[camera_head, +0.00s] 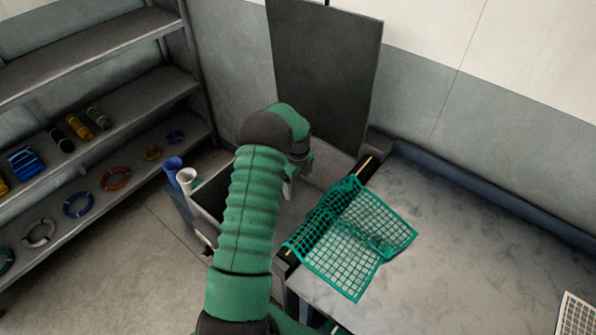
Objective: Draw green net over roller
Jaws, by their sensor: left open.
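The green net (358,240) lies partly on the grey table, partly across the dark roller (368,168) along the table's left edge. Its left part is bunched along the roller, and its right part spreads flat with a fold in the middle. The roller shows bare at its far end and near end. My left arm reaches up from the bottom in a green sleeve. My left gripper (289,187) is open, left of the net and apart from it, over the bin area; the arm's wrist hides most of it. My right gripper is not in view.
A grey bin (207,200) with blue and white tubes stands left of my arm. Shelves (95,90) with rings and rolls line the left wall. A dark upright panel (325,75) stands behind. A white grid piece (577,316) lies at the right.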

